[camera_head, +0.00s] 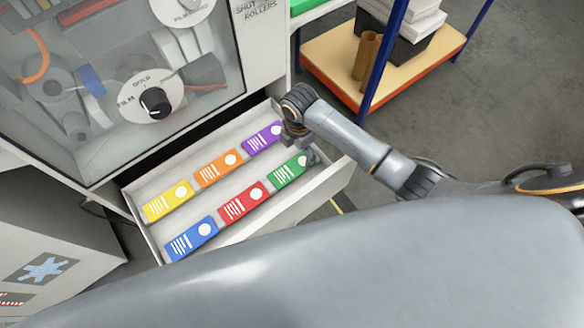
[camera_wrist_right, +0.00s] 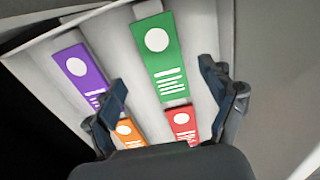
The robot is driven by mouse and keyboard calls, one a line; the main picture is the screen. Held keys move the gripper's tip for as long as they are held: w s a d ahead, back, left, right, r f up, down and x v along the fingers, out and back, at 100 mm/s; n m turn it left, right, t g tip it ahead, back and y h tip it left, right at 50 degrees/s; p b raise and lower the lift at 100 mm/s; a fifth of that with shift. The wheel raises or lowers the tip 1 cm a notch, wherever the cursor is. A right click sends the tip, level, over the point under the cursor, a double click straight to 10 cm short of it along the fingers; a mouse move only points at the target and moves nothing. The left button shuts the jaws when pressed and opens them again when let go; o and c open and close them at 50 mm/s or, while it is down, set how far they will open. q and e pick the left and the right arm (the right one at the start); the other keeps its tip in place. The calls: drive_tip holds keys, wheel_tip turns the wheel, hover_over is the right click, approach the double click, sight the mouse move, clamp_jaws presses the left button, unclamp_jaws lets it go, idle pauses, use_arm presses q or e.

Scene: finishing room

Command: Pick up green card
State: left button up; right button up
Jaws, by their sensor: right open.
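The green card (camera_head: 289,171) lies in the open drawer (camera_head: 163,238), at the right end of the front row. In the right wrist view the green card (camera_wrist_right: 158,57) shows nearly whole, with a white dot and white lines. My right gripper (camera_head: 308,155) is over the drawer's right end, by the green card. In the right wrist view its two fingers (camera_wrist_right: 165,95) are spread apart, with nothing between them held. I cannot tell how high they are above the card. My left gripper is in neither view.
A purple card (camera_head: 262,138), an orange card (camera_head: 217,168), a yellow card (camera_head: 167,201), a red card (camera_head: 242,202) and a blue card (camera_head: 190,238) share the drawer. A machine with a clear window (camera_head: 110,90) stands behind it. A shelf rack (camera_head: 390,83) stands at the right.

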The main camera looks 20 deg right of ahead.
sight(297, 166)
drive_tip(key=shift+s+f, duration=0.2)
drive_tip(key=shift+f, duration=1)
wheel_tip(297, 166, down, 2)
drive_tip(key=shift+a+f, duration=0.1)
drive_tip(key=shift+f, duration=0.55)
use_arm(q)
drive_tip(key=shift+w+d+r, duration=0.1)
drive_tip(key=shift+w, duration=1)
use_arm(e)
drive_tip(key=c, duration=1)
